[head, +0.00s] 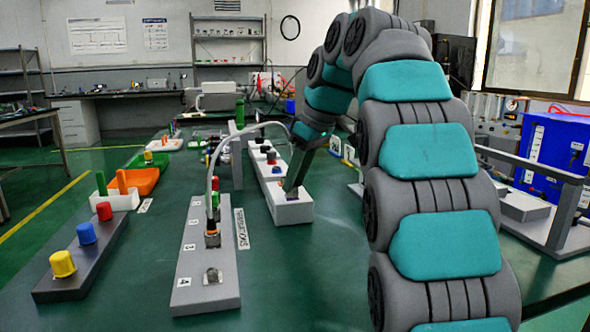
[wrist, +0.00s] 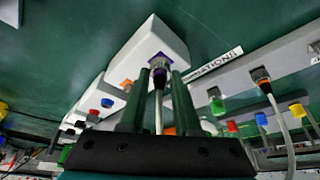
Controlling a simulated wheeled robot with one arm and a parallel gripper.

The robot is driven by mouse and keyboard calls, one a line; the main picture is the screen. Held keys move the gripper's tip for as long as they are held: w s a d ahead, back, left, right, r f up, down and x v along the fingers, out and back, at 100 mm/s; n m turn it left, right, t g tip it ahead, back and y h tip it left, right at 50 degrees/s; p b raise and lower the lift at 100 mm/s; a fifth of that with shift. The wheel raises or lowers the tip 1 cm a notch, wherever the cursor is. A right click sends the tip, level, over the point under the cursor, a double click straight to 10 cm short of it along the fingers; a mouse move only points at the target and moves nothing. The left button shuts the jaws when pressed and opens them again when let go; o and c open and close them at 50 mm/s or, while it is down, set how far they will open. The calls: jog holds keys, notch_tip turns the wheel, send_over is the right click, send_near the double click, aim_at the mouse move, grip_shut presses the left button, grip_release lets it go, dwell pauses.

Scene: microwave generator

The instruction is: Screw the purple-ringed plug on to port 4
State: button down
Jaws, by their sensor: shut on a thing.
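The purple-ringed plug (wrist: 159,66) is between the dark green fingers of my gripper (wrist: 157,80) in the wrist view. My gripper is shut on it. The plug's tip is at the near end of the white holder block (wrist: 167,41), and its cable runs back between the fingers. In the head view my gripper (head: 293,186) points down at the near end of that block (head: 293,212); the plug is mostly hidden there. Port 4 (head: 212,275) is a bare metal connector at the near end of the grey port strip (head: 205,294), left of my gripper.
An orange-ringed plug (head: 212,239) with a grey cable arching up stands on port 3 of the strip. A dark board (head: 85,268) with yellow, blue and red caps lies further left. An orange bin (head: 135,180) is behind it. Bare green table lies between strip and board.

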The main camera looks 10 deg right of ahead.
jog(key=n+p, duration=0.1)
jog(key=n+g+p, duration=0.1)
jog(key=n, duration=0.1)
jog(key=n+y+p, duration=0.1)
jog(key=p, duration=0.1)
jog(key=shift+w+d+r, duration=0.1)
jog(key=shift+w+r, duration=0.05)
jog(key=shift+r, duration=0.1)
jog(key=shift+w+f+n+g+y+p, duration=0.15)
jog(key=shift+n+g+p, duration=0.15)
jog(key=shift+n+p, duration=0.4)
jog(key=shift+s+f+n+g+y+p, duration=0.15)
jog(key=shift+n+g+p, duration=0.15)
jog(key=shift+n+p, duration=0.4)
jog(key=shift+w, duration=0.1)
jog(key=c, duration=0.6)
grip_release()
